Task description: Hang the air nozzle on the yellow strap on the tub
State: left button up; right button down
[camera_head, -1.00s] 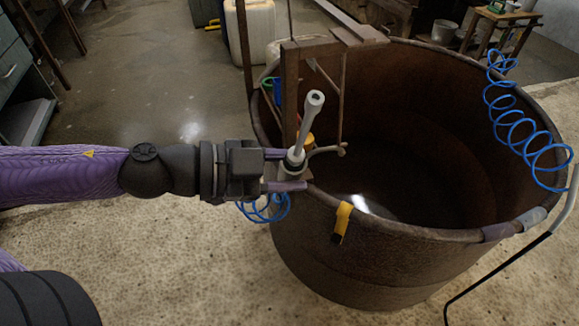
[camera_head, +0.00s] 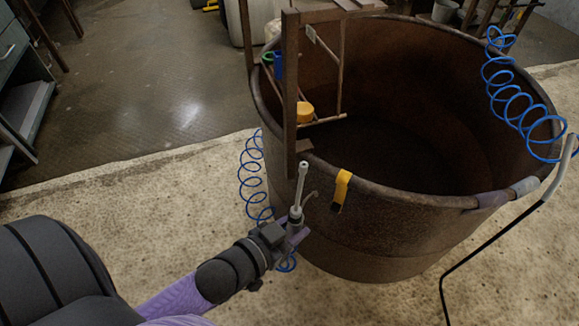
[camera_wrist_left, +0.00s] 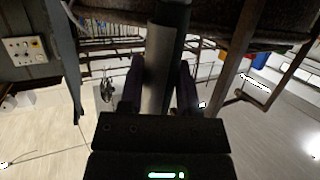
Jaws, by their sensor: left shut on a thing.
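The air nozzle (camera_head: 301,190) is a light grey tube with a thin side lever. My left gripper (camera_head: 298,230) is shut on its lower part and holds it upright outside the tub, in front of the near-left wall. In the left wrist view the nozzle body (camera_wrist_left: 160,75) lies between the two fingers (camera_wrist_left: 163,88). The yellow strap (camera_head: 342,186) hangs over the near rim of the brown tub (camera_head: 400,232), right of and a little above the gripper. The nozzle is apart from the strap. My right gripper is not in view.
A rusty frame (camera_head: 290,95) stands at the tub's left rim, with a yellow item (camera_head: 305,112) on it. A blue coiled hose (camera_head: 250,180) hangs left of the tub, another (camera_head: 505,100) at the right. A bent black-and-grey tube (camera_head: 480,250) is at right. The floor in front is clear.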

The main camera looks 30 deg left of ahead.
pick_arm(q)
jog(key=shift+s+d+f+n+y, duration=0.15)
jog(key=shift+s+d+f+n, duration=0.1)
jog(key=shift+d+f, duration=0.4)
jog(key=shift+s+d+f+n+y, duration=0.15)
jog(key=shift+s+d+f+n, duration=0.1)
jog(key=shift+d+f, duration=0.3)
jog(key=w+b, duration=0.4)
jog(key=w, duration=0.5)
jog(key=shift+f, duration=0.15)
jog(key=shift+w, duration=0.4)
jog(key=shift+w+a, duration=0.1)
jog(key=shift+w, duration=1.9)
